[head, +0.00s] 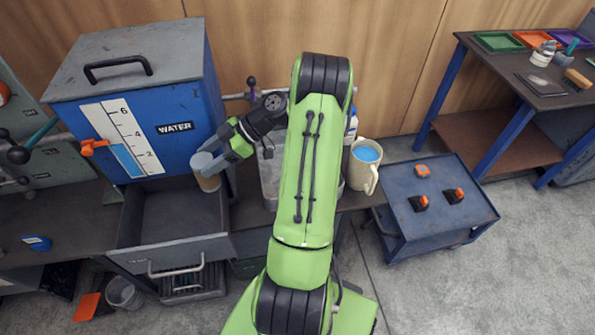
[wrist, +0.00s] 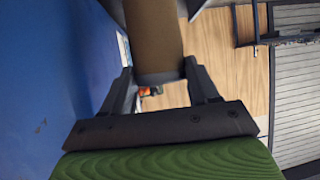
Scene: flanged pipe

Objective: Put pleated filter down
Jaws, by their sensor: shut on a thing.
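The pleated filter (head: 208,181) is a small tan cylinder with a grey end. My gripper (head: 212,165) is shut on it and holds it at the right side of the open drawer, in front of the blue water tank. In the wrist view the filter (wrist: 155,40) appears as a brown cylinder between the two dark fingers of my gripper (wrist: 158,70). From the head view I cannot tell how high its lower end is above the drawer or bench.
The blue water tank (head: 185,98) stands left of my gripper. The open grey drawer (head: 165,222) below looks empty. My arm hides part of a grey tray (head: 270,175). A cream mug (head: 360,170) and a blue cart (head: 440,225) stand to the right.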

